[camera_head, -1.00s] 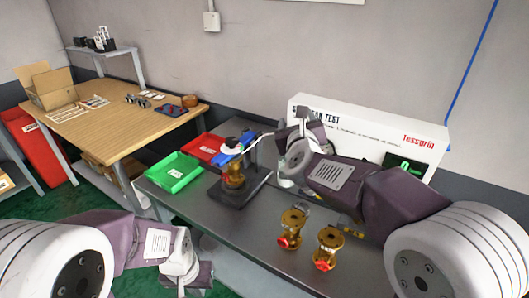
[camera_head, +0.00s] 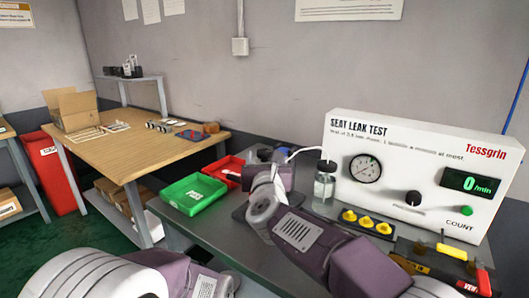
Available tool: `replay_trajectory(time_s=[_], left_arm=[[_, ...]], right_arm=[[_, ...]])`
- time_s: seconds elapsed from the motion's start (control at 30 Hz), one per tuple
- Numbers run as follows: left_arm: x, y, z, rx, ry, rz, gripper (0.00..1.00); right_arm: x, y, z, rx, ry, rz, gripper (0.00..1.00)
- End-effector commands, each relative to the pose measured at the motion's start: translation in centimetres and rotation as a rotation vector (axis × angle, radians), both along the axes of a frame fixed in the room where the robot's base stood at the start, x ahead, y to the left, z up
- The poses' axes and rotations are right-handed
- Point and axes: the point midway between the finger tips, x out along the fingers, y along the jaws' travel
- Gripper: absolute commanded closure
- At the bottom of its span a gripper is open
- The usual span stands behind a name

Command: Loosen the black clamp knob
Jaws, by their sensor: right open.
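My right arm reaches in from the bottom and covers most of the dark clamp stand. Only part of the stand's black base (camera_head: 240,214) shows left of my wrist. My right gripper (camera_head: 283,157) is at the far end of that wrist, close to the blue part (camera_head: 263,154) at the top of the stand. It is open, its fingers small and partly hidden. I cannot make out the black clamp knob or tell whether the gripper touches anything. My left arm shows along the bottom edge; its gripper is out of view.
A white seat leak test box (camera_head: 405,165) with gauge and black dial stands at the right. A glass jar (camera_head: 324,184) stands before it, near a black holder (camera_head: 366,225) with yellow parts. Green (camera_head: 194,194) and red (camera_head: 230,177) trays lie left. A wooden table (camera_head: 140,150) stands behind.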

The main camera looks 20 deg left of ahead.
Motion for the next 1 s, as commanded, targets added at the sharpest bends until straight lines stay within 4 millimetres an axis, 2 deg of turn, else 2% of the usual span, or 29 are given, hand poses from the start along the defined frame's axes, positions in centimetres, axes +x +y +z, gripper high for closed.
replay_trajectory(time_s=[0.1,0.2,0.5,0.53,0.73,0.87,1.0], left_arm=[[0.0,0.0,0.9,0.0,0.0,0.0,1.0],[0.0,0.0,1.2,0.0,0.0,0.0,1.0],[0.0,0.0,1.1,0.0,0.0,0.0,1.0],[0.0,0.0,1.1,0.0,0.0,0.0,1.0],[0.0,0.0,1.1,0.0,0.0,0.0,1.0],[0.0,0.0,1.0,0.0,0.0,0.0,1.0],[0.0,0.0,0.0,0.0,0.0,0.0,1.0]], right_arm=[[2.1,0.6,0.2,0.0,0.0,-0.001,0.4],[3.1,0.9,0.1,-0.001,0.001,0.0,0.4],[3.5,1.0,0.0,0.0,0.0,0.0,0.4],[3.5,1.0,0.0,0.0,0.0,0.0,0.42],[3.5,1.0,0.0,0.0,0.0,0.0,0.98],[3.5,1.0,-0.1,0.0,0.0,0.003,1.0],[3.6,1.0,-0.4,0.002,0.0,0.025,1.0]])
